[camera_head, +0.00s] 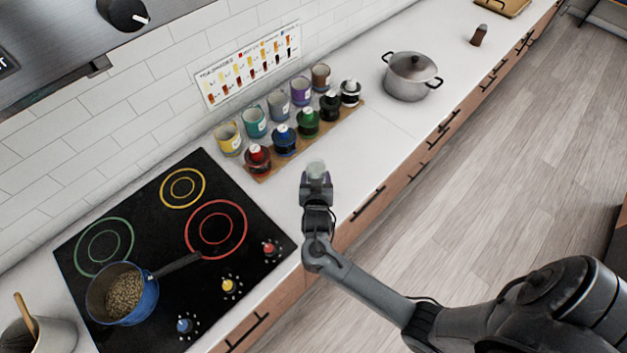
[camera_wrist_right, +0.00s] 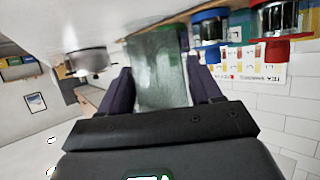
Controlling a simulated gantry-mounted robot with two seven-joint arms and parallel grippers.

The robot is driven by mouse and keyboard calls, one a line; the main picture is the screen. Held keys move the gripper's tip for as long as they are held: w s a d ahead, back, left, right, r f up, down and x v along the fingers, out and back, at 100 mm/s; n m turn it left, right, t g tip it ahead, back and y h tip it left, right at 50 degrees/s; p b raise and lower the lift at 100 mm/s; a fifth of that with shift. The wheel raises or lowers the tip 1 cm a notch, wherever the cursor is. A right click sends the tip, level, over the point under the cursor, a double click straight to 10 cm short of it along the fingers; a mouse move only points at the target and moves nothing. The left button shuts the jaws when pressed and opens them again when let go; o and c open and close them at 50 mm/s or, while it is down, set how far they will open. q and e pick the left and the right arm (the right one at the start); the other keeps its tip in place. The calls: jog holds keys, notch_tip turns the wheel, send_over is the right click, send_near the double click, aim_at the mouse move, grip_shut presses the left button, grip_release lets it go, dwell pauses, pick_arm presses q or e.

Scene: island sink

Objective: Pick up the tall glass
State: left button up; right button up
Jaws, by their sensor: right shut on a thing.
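The tall glass (camera_wrist_right: 160,72) is clear with a greenish-grey tint. In the right wrist view it stands between the two dark fingers of my right gripper (camera_wrist_right: 163,92), which is shut on it. In the head view only the glass's pale top (camera_head: 316,167) shows beyond my right gripper (camera_head: 317,182), over the counter to the right of the stove. The gripper hides the rest, and I cannot tell whether the glass touches the counter. My left gripper is in neither view.
A wooden board (camera_head: 338,132) with several coloured jars lies close behind the glass. A black stove (camera_head: 150,225) with a blue pot (camera_head: 136,299) is at left. A grey lidded pot (camera_head: 410,77) stands farther along the counter. Bare white counter (camera_head: 375,135) lies to the right of the gripper.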

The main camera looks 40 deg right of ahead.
jog(key=s+d+r, duration=0.6)
jog(key=d, duration=0.2)
jog(key=shift+s+d+r, duration=0.2)
jog(key=shift+s+r, duration=0.05)
jog(key=shift+s, duration=0.05)
dwell(0.6)
jog(key=shift+s+d+r, duration=0.1)
jog(key=shift+d, duration=0.05)
dwell(0.4)
